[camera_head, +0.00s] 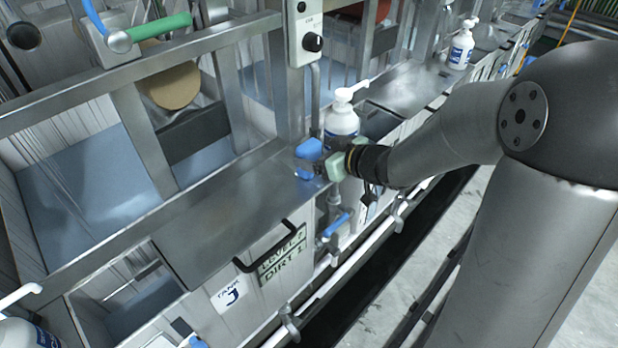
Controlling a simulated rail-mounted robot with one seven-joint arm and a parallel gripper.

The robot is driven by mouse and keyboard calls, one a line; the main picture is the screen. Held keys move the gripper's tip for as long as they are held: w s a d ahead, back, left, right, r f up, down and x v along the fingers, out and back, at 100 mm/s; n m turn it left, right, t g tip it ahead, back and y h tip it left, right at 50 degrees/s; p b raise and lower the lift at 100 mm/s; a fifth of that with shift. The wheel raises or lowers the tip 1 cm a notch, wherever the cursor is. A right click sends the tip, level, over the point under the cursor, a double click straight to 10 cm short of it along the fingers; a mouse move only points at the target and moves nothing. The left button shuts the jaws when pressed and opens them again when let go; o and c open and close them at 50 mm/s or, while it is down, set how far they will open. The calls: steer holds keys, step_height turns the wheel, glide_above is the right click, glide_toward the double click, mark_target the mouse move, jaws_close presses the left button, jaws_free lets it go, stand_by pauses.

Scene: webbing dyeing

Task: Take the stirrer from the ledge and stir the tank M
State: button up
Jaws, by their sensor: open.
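My gripper (312,163) is at the end of my arm, over the metal ledge (225,212) just in front of a white pump bottle (342,122). It is open, seen small and partly from behind, and its fingertips are hard to make out. A blue part (308,149) shows at its tip; I cannot tell whether it belongs to the gripper. I cannot pick out a stirrer on the ledge.
Open tanks with pale blue liquid (85,185) lie behind metal rails (130,72). Another pump bottle (462,48) stands farther along. White pipes and blue-handled valves (335,225) run along the front.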

steer(key=x, duration=0.5)
steer(key=shift+a, duration=0.1)
steer(key=c, duration=1.4)
steer(key=shift+c, duration=0.2)
steer(key=shift+r, duration=0.15)
step_height(320, 180, up, 28)
steer(key=p, duration=0.7)
